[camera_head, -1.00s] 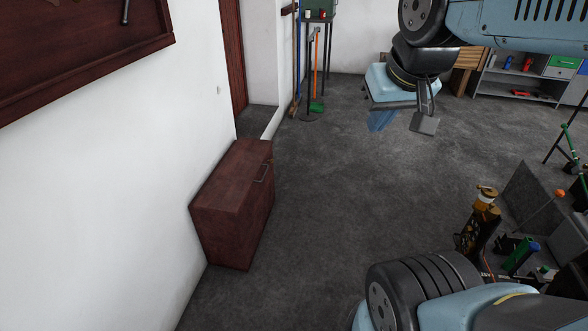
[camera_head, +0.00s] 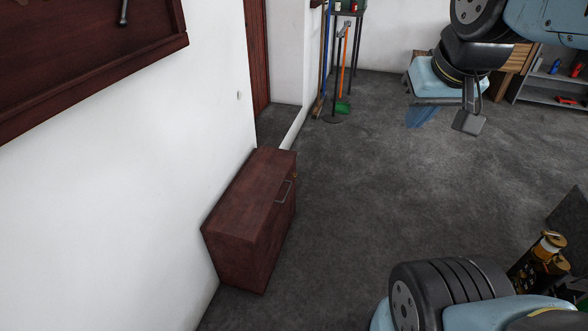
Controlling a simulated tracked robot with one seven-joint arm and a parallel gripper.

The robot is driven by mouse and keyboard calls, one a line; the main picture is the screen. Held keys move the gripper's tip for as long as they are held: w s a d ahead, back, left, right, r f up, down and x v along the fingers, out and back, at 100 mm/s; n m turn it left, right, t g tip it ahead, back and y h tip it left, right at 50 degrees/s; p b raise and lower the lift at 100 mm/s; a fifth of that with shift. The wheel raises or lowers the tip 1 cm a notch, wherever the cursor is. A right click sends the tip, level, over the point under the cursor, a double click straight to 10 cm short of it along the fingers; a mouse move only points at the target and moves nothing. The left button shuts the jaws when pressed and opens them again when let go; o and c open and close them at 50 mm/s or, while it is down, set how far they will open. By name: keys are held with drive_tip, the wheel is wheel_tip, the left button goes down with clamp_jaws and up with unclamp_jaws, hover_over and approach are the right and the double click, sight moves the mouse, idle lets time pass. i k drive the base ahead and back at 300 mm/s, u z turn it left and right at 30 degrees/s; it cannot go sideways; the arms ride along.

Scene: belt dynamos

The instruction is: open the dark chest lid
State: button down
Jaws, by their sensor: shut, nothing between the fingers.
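The dark reddish-brown chest (camera_head: 240,246) stands on the floor against the white wall, left of centre in the head view. Its lid (camera_head: 250,195) lies flat and closed on top. A thin metal handle (camera_head: 284,191) sits near the lid's right edge. My gripper (camera_head: 421,117) is at the upper right, pointing down, well apart from the chest and to its right. It is shut and empty. The chest's wall side and back are hidden.
Open dark floor (camera_head: 370,200) lies between the chest and my arm. A golden machine (camera_head: 540,262) stands at the lower right. A broom and stands (camera_head: 338,75) are by the far wall. A dark wooden wall board (camera_head: 90,50) hangs at the upper left.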

sight(241, 215)
drive_tip(key=z, duration=0.05)
drive_tip(key=i, duration=0.95)
drive_tip(key=u, duration=0.05)
